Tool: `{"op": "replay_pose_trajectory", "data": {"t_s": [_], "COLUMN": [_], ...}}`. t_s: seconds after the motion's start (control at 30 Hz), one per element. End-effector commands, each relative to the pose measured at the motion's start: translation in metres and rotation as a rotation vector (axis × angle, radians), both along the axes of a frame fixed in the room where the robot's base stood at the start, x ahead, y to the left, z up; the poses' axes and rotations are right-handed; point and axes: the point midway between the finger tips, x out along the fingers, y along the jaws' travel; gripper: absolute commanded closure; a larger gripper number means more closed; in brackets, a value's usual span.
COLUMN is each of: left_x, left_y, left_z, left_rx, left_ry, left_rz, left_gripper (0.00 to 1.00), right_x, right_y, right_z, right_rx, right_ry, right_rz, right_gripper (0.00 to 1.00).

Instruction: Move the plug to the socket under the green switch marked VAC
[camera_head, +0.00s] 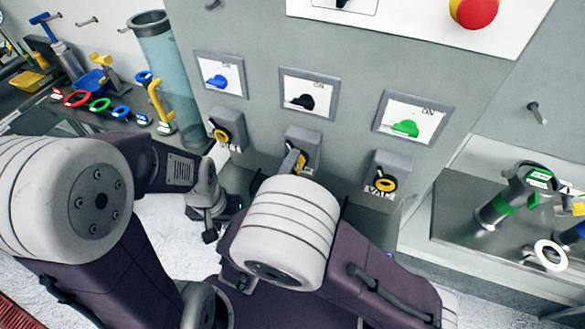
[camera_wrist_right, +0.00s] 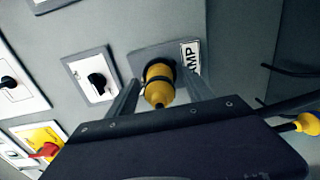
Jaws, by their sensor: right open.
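The yellow plug (camera_wrist_right: 158,84) with a dark band sits at the socket (camera_wrist_right: 185,50) with a partly hidden label ending in "MP". In the head view this is the middle socket (camera_head: 303,139), under the black switch (camera_head: 302,101); the plug (camera_head: 296,160) shows partly there. My right gripper (camera_wrist_right: 160,90) is open, one finger on each side of the plug; contact is unclear. In the head view its wrist mostly hides it. The green switch (camera_head: 405,128) is at right, with the socket marked VAC (camera_head: 385,184) below it, its yellow ring uncovered.
A blue switch (camera_head: 217,82) and another yellow-ringed socket (camera_head: 225,130) are at left. A red stop button (camera_head: 474,10) is above. A clear cylinder (camera_head: 165,70) and a tool shelf stand left; a green-banded cylinder (camera_head: 505,200) lies right.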

Motion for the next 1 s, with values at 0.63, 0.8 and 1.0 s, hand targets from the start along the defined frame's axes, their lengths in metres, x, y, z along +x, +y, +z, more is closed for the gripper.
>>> {"op": "replay_pose_trajectory", "data": {"t_s": [0.63, 0.8, 1.0], "left_x": [0.000, 0.000, 0.000], "left_y": [0.000, 0.000, 0.000], "left_z": [-0.001, -0.003, -0.005], "left_rx": [0.000, 0.000, 0.000], "left_ry": [0.000, 0.000, 0.000], "left_rz": [0.000, 0.000, 0.000], "left_gripper": [0.64, 0.64, 0.64], "right_x": [-0.005, -0.011, -0.019], "right_y": [0.003, 0.005, 0.007], "right_z": [0.000, 0.000, 0.000], "right_rx": [0.001, 0.002, 0.002], "right_ry": [0.000, -0.001, -0.001], "right_rz": [0.003, 0.001, 0.001], "right_gripper": [1.00, 1.00, 1.00]}}
